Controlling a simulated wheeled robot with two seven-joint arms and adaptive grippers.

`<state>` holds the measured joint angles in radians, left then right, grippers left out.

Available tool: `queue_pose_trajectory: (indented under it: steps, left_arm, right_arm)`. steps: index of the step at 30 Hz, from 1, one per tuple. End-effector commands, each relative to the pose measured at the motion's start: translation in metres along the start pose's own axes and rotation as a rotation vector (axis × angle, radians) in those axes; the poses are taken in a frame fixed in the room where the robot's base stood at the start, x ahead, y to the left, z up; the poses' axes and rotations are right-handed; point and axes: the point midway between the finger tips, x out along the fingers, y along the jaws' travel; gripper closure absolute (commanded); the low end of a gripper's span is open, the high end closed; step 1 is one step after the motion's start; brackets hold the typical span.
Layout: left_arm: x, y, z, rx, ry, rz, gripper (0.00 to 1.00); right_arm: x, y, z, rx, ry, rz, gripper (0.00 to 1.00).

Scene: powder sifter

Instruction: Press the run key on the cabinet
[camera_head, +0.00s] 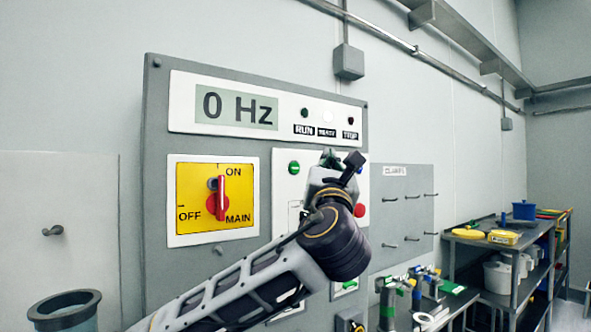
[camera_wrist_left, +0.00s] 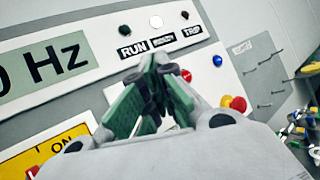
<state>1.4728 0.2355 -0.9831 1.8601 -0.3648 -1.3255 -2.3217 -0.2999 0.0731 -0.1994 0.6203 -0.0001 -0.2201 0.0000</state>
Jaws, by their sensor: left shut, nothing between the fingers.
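The grey cabinet (camera_head: 155,150) faces me, and its display (camera_head: 237,108) reads 0 Hz. A green round key (camera_head: 294,168), likely the run key, sits on the white key panel below the lamps; its label is not readable. My left gripper (camera_head: 335,158) is shut and empty in front of this panel, just right of the green key in the head view. In the left wrist view the gripper's closed tips (camera_wrist_left: 160,62) point at the panel below the RUN and READY labels, and the fingers hide the green key. I cannot tell whether the tips touch the panel.
The red handle (camera_head: 221,198) of the yellow main switch stands upright towards ON. The middle lamp (camera_head: 327,115) looks white. A red mushroom button (camera_wrist_left: 238,104) is right of the gripper. A clamp board (camera_head: 410,220) and loaded shelves (camera_head: 500,262) stand at right.

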Motion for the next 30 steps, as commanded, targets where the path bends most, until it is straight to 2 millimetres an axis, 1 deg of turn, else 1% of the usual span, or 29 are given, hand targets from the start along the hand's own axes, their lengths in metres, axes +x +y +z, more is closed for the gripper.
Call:
queue_pose_trajectory:
  steps: [11,19,30]
  left_arm:
    - [0.005,0.004,-0.004,-0.001,0.001,0.000,1.00]
    - [0.019,0.014,-0.015,-0.001,0.002,0.001,1.00]
    - [0.042,0.031,-0.032,-0.001,0.002,0.001,1.00]
  right_arm:
    - [0.000,0.004,0.002,-0.002,-0.002,0.004,1.00]
    - [0.000,0.009,0.003,-0.004,-0.003,0.009,1.00]
    - [0.002,0.009,0.003,-0.005,-0.003,0.009,1.00]
